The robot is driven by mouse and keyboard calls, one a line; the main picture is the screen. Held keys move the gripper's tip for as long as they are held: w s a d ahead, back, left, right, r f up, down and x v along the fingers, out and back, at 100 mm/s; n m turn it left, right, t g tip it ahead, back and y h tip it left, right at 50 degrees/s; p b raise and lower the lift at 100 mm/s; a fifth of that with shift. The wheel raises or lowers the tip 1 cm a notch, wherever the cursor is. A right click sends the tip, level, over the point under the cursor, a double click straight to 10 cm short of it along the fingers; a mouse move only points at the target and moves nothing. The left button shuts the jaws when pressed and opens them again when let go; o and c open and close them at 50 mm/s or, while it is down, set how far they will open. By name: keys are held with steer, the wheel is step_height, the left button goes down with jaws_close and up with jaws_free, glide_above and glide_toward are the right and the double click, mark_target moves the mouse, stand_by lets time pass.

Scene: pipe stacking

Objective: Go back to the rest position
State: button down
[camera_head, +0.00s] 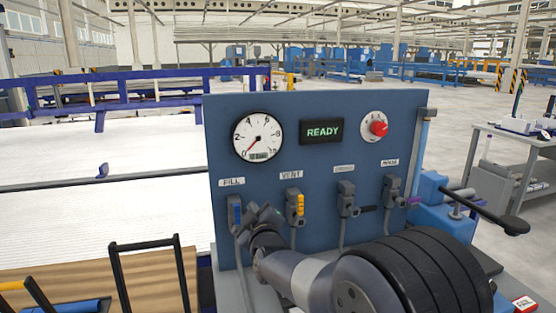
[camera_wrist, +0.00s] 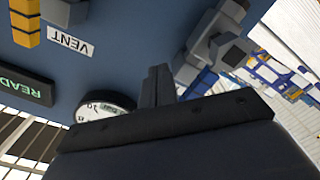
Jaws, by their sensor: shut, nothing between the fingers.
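My gripper (camera_head: 264,213) is in front of the blue control panel (camera_head: 350,235), between the FILL lever (camera_head: 236,211) and the VENT lever (camera_head: 296,207). Its fingers are together and empty, and they also show in the wrist view (camera_wrist: 158,84). I cannot tell whether they touch the panel. The FILL lever has a blue grip and the VENT lever a yellow one. The wrist view shows the VENT label (camera_wrist: 70,41) at the upper left. The display (camera_head: 321,131) reads READY. The round gauge (camera_head: 257,137) has a red needle pointing to the lower left.
A red knob (camera_head: 379,128) and two more levers are on the panel's right side. A blue vise (camera_head: 452,205) with a dark handle stands right of the panel. A grey workbench (camera_head: 520,142) is farther right. A black-framed cart (camera_head: 150,270) is at the lower left.

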steer(key=b+v, duration=0.1)
steer(key=v, duration=0.6)
steer(key=a+p+x, duration=0.1)
steer(key=p+x, duration=0.2)
steer(key=x, duration=0.4)
steer(key=shift+w+d+f+b, duration=0.2)
steer(key=shift+d+f+b, duration=0.2)
steer(key=shift+d+f, duration=0.45)
steer(key=shift+w+d+f+b, duration=0.15)
steer(key=shift+d+f+b, duration=0.2)
steer(key=shift+d+f, duration=0.5)
steer(key=shift+a+f, duration=0.15)
steer(key=shift+f, duration=0.05)
